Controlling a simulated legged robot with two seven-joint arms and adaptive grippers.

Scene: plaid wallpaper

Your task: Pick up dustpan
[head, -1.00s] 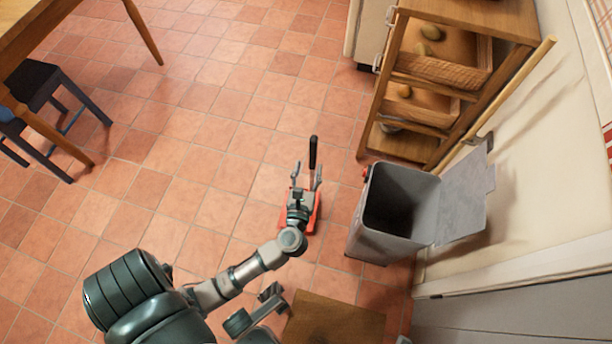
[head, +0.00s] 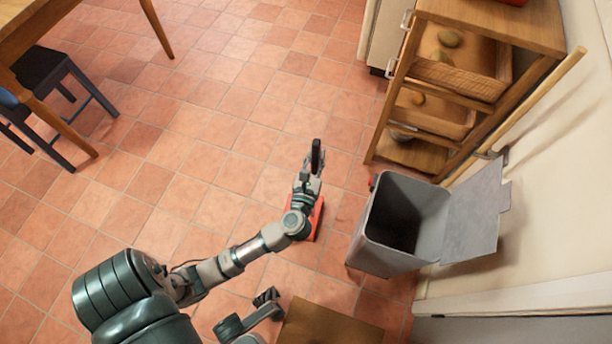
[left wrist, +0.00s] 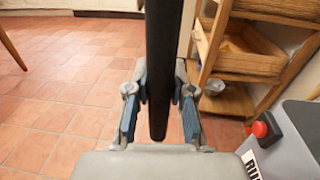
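The dustpan shows red (head: 317,218) on the tiled floor in the head view, partly hidden behind my left gripper. Its black handle (head: 316,148) rises above the fingers. My left gripper (head: 312,168) is over the dustpan, with its fingers on either side of the handle. In the left wrist view the handle (left wrist: 161,60) runs upright between the two blue-padded fingers (left wrist: 160,110). Narrow gaps show between the pads and the handle, so the gripper looks open. My right gripper (head: 267,298) is low in the head view, away from the dustpan; its fingers are not clear.
A grey bin (head: 385,263) with its lid open stands right of the dustpan. A wooden shelf unit (head: 455,90) is at the upper right. A brown wooden surface (head: 330,325) is at the bottom. A table and dark stool (head: 38,80) are upper left. The middle floor is clear.

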